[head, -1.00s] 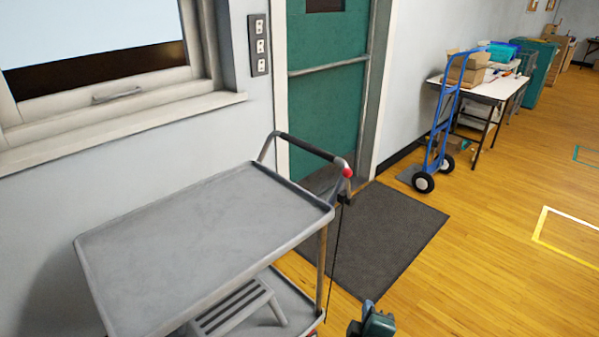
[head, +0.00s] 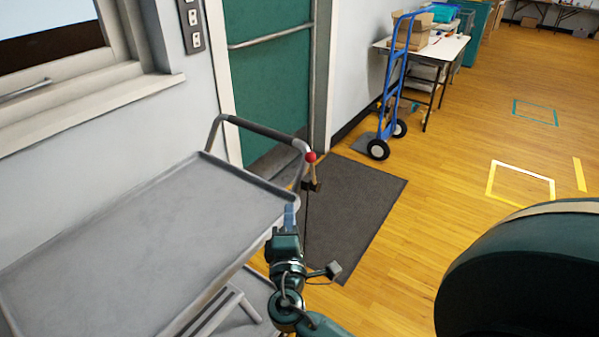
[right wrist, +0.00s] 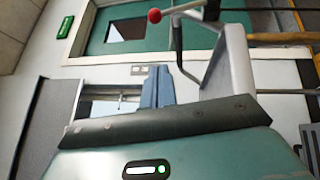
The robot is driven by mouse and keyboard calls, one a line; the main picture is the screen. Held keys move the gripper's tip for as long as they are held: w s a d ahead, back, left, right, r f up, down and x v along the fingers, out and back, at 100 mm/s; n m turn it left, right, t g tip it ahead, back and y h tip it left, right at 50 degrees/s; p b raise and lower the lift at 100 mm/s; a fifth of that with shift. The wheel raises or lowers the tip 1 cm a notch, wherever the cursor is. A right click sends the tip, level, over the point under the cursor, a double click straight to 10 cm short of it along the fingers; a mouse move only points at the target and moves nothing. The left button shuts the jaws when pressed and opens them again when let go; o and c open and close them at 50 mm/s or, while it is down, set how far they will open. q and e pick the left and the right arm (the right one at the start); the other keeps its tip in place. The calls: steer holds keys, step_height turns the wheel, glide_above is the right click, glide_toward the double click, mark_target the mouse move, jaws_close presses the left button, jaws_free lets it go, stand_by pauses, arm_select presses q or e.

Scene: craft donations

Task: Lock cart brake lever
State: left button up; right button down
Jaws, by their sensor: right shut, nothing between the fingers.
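The grey cart (head: 140,215) stands at the left, with a dark push handle (head: 262,130) at its far end. The brake lever's red ball knob (head: 310,157) is at the handle's right end, with a small dark bracket just below it. The knob also shows at the top of the right wrist view (right wrist: 154,15). My right gripper (head: 290,213) is shut and empty, beside the cart's right corner, and appears lower in the picture than the knob. Its blue-grey fingers show together in the right wrist view (right wrist: 157,88). They are apart from the knob. My left gripper is out of view.
A step stool (head: 215,312) is on the cart's lower shelf. A dark mat (head: 355,205) lies before the green door (head: 270,90). A blue hand truck (head: 393,85) and a loaded table (head: 432,50) stand beyond. Wooden floor is open at the right.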

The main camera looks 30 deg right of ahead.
mark_target(312, 172)
arm_select(q)
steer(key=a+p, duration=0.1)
steer(key=p, duration=0.2)
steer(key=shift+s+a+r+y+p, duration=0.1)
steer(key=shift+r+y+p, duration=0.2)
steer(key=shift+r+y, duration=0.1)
arm_select(e)
steer(key=s+d+x, duration=0.1)
steer(key=d+x, duration=0.1)
steer(key=x, duration=1.1)
steer(key=shift+s, duration=0.3)
steer(key=shift+w+d+r, duration=0.15)
steer(key=shift+d+r, duration=0.05)
